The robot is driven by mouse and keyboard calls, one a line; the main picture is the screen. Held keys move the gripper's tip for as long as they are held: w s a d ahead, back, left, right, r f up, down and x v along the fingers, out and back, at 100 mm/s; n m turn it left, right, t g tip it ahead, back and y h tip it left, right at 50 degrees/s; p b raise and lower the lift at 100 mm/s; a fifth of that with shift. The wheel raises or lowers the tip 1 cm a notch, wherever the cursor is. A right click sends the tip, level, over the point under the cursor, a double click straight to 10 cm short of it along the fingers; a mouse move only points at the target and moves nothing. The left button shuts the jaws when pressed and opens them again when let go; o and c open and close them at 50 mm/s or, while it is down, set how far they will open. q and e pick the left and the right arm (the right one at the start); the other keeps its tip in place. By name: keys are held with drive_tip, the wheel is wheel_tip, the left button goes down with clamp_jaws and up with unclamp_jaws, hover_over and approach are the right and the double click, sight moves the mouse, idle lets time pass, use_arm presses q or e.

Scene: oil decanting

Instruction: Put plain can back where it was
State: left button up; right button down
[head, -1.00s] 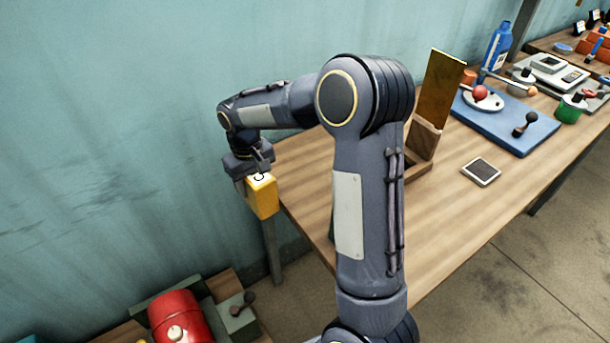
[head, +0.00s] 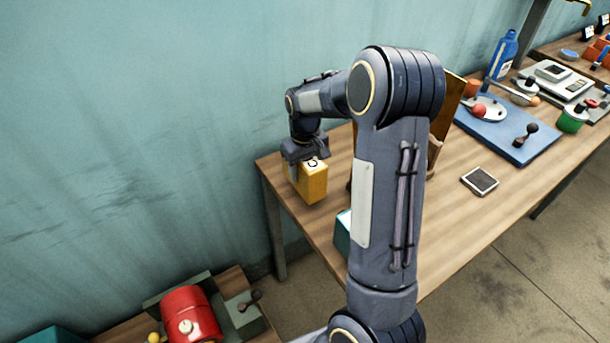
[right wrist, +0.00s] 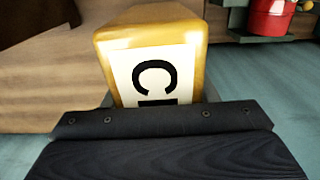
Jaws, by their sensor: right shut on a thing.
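A yellow can (head: 308,184) with a white label hangs from my right gripper (head: 305,158) at the left end of the wooden table. In the right wrist view the yellow can (right wrist: 190,40) shows a black "C" and part of another letter on its label. My right gripper (right wrist: 155,112) is shut on it. The can appears over the tabletop; I cannot tell whether its base touches. A teal block-like thing (head: 343,232) shows beside my right arm, mostly hidden by it; I cannot tell if it is another can. My left gripper is not in view.
The wooden table (head: 325,222) has bare room around the yellow can. A dark panel (head: 450,103), a small black-faced pad (head: 480,180) and a blue board (head: 510,150) are farther right. A red tank (head: 195,312) sits on a lower bench at bottom left.

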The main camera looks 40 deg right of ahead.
drive_tip(key=shift+f, duration=1.35)
drive_tip(key=shift+f, duration=0.15)
drive_tip(key=c, duration=0.6)
unclamp_jaws()
